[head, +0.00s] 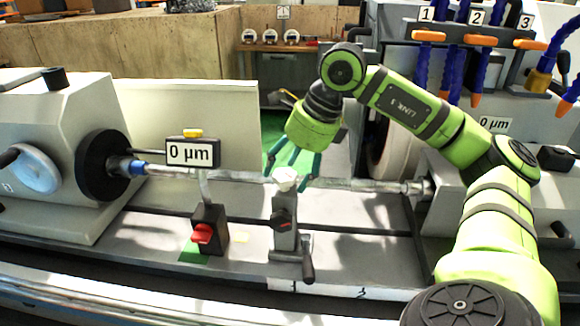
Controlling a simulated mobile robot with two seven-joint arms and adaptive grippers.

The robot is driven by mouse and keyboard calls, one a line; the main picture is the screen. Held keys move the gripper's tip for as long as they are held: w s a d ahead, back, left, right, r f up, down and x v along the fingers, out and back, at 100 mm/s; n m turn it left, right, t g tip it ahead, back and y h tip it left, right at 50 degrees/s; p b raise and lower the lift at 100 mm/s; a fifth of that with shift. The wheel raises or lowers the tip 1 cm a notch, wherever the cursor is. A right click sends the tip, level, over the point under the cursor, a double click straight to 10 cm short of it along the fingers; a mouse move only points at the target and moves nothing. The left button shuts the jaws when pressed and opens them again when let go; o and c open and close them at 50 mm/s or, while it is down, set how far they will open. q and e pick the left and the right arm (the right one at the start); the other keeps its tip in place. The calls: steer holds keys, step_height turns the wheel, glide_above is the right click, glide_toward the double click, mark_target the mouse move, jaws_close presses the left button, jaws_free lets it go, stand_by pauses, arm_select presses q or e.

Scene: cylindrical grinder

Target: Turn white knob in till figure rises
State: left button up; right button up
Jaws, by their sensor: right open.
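The white knob (286,176) sits on top of the grey steady rest (285,219), at the long bar between the machine's two heads. My right gripper (291,166) points down over the knob with its teal fingers open and spread to either side. Whether any finger touches the knob, I cannot tell. A gauge display (193,153) left of the knob reads 0 µm. It stands above a dark base with a red switch (202,233). My left gripper is not in view.
The long bar (235,177) runs from the black chuck (104,166) to the right head. A black-handled lever (307,270) juts from the rest's foot. Blue hoses with orange nozzles hang at upper right.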

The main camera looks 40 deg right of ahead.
steer(key=shift+r, duration=0.15)
steer(key=shift+s+r, duration=0.1)
steer(key=shift+r, duration=0.2)
steer(key=v, duration=1.1)
stand_by(1.7)
